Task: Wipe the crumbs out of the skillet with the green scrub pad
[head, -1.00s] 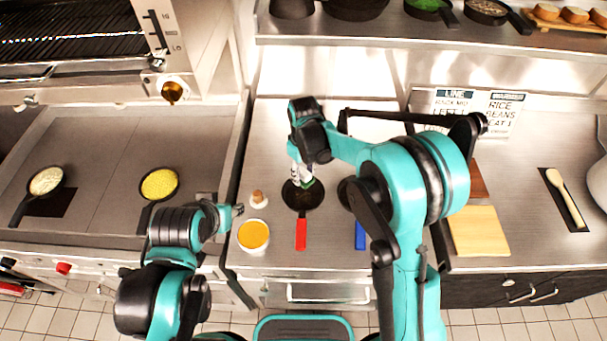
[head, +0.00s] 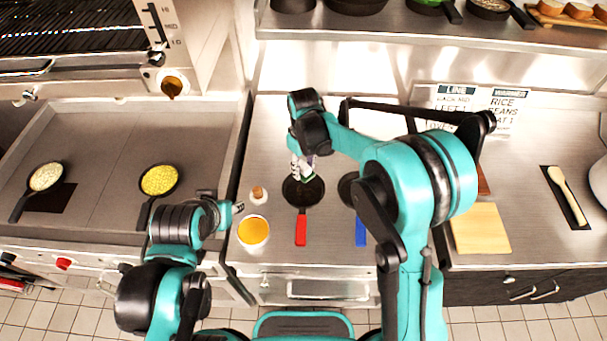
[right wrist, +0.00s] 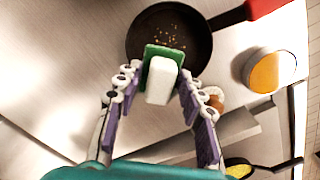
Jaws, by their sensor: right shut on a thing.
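The black skillet (head: 303,194) with the red handle (head: 300,230) sits on the steel counter; it also shows in the right wrist view (right wrist: 196,70). Small tan crumbs (right wrist: 172,36) lie on its floor. My right gripper (head: 303,168) is shut on the scrub pad (right wrist: 160,76), a green sheet on a white block, which it holds at the skillet's back edge. I cannot tell whether the pad touches the pan. In the head view the pad is mostly hidden by the fingers.
A blue-handled pan (head: 361,231) stands right, partly behind my right arm. A cutting board (head: 480,229) lies farther right. Pans of rice (head: 46,177) and yellow food (head: 159,181) are at left.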

